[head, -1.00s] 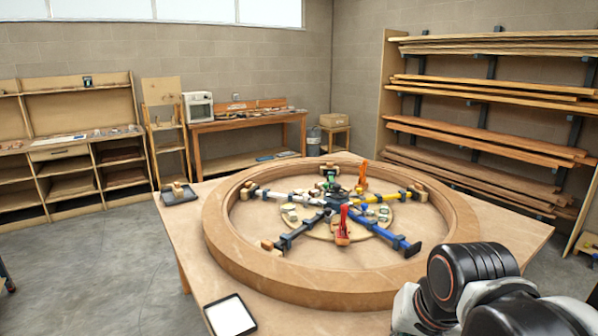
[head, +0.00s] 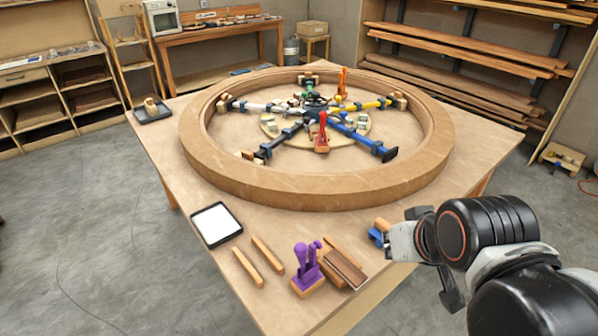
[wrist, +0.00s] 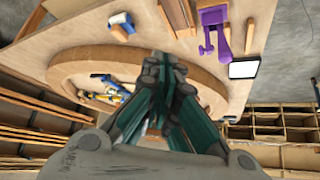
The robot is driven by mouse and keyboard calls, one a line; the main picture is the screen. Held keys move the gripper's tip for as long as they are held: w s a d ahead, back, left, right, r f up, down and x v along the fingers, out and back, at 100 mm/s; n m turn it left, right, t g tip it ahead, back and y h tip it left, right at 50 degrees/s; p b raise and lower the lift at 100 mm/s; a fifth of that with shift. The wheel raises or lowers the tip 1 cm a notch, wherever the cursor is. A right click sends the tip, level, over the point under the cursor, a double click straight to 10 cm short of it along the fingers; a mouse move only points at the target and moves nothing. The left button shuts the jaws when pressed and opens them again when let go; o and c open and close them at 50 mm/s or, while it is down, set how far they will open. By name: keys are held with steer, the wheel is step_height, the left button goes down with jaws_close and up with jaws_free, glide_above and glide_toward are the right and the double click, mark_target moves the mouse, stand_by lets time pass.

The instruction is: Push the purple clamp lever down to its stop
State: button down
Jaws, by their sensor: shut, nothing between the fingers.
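The purple clamp (head: 307,266) stands on a small wooden block near the front edge of the table. Its lever (head: 300,254) stands roughly upright, with a thinner purple post beside it. The clamp also shows at the top of the wrist view (wrist: 211,18), right of centre. My gripper (wrist: 168,72) is shut and empty in the wrist view, its dark green fingers together. It is apart from the clamp. In the head view my arm is at the right, and the fingers cannot be made out clearly.
Beside the clamp are two wooden strips (head: 257,262), a stacked wooden block (head: 342,268) and a white-topped tray (head: 216,224). A blue tool with a wooden handle (head: 377,236) lies near my arm. A large wooden ring (head: 320,195) fills the table's middle.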

steer(key=w+a+f+m+g+p, duration=0.2)
steer(key=w+a+m+g, duration=0.1)
steer(key=w+a, duration=0.3)
steer(key=w+a+f+m+g+y+p, duration=0.1)
steer(key=w+a+m+g+p, duration=0.1)
steer(key=w+a, duration=0.4)
steer(key=shift+w+f+m+g, duration=0.45)
steer(key=shift+w+m, duration=0.25)
steer(key=shift+w, duration=0.7)
step_height(320, 180, down, 10)
steer(key=a+b, duration=0.1)
steer(key=b, duration=0.1)
steer(key=shift+w+b, duration=0.3)
steer(key=shift+w, duration=0.15)
steer(key=shift+a+r, duration=0.1)
steer(key=shift+a, duration=0.1)
